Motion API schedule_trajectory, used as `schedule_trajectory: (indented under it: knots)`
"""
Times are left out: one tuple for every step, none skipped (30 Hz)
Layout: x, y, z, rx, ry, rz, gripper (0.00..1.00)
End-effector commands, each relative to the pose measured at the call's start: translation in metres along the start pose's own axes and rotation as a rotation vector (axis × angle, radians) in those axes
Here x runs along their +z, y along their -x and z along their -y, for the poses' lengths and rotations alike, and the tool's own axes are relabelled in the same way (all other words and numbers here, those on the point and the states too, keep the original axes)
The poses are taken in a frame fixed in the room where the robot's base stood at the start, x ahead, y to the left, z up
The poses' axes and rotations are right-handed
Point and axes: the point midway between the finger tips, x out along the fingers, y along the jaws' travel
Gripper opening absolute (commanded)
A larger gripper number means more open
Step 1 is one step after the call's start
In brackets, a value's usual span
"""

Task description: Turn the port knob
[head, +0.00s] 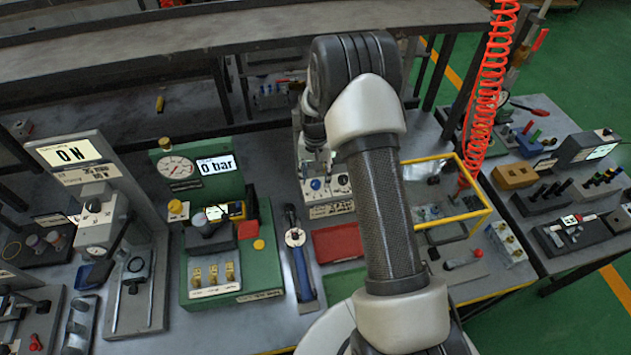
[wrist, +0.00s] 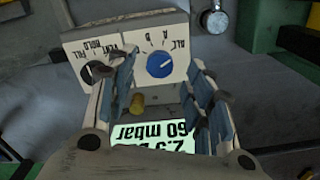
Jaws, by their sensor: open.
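The port knob (wrist: 159,64) is a round blue knob with a white mark, on a pale panel lettered A, B and ALL, upside down in the wrist view. In the head view the blue knob (head: 316,184) is on the front of a pale block below my gripper (head: 314,145). In the wrist view my gripper (wrist: 166,92) is open, its fingers apart with nothing between them. The knob appears beyond the fingertips, between them in the picture. I cannot tell the exact gap to it.
A black knob (wrist: 98,72) lettered FILL, HOLD and VENT sits on the neighbouring panel, partly behind a finger. A brass-coloured knob (wrist: 137,103) and a lit mbar display (wrist: 150,138) are nearer. A green gauge station (head: 232,250) and a yellow frame (head: 474,222) flank the block.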

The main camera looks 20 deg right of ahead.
Motion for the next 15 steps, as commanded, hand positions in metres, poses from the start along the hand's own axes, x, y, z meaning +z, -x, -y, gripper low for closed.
schedule_trajectory:
  knots:
    - [0.0,-0.009,0.0,0.0,0.0,0.0,0.48]
    - [0.0,-0.013,0.0,0.0,0.0,0.0,0.48]
    - [0.0,-0.017,0.0,0.0,0.0,0.0,0.48]
    - [0.0,-0.019,0.0,0.0,0.0,0.0,0.48]
    - [0.0,-0.021,0.0,0.0,0.0,0.0,0.48]
    - [0.0,-0.024,0.0,0.0,0.0,0.0,0.48]
    - [0.0,-0.025,0.0,0.0,0.0,0.0,0.48]
    - [0.0,-0.026,0.0,0.0,0.0,-0.001,0.48]
    - [0.0,-0.027,0.0,0.0,0.0,-0.001,0.48]
    - [0.0,-0.028,0.0,0.0,0.0,-0.001,0.48]
    - [0.0,-0.028,0.0,0.0,0.0,-0.001,0.48]
    - [-0.001,-0.028,0.0,-0.001,0.0,-0.002,0.48]
    - [-0.001,-0.028,0.0,-0.001,0.0,-0.002,0.48]
    - [-0.001,-0.027,0.0,-0.001,0.0,-0.002,0.48]
    - [-0.001,-0.027,0.0,-0.001,0.0,-0.001,0.48]
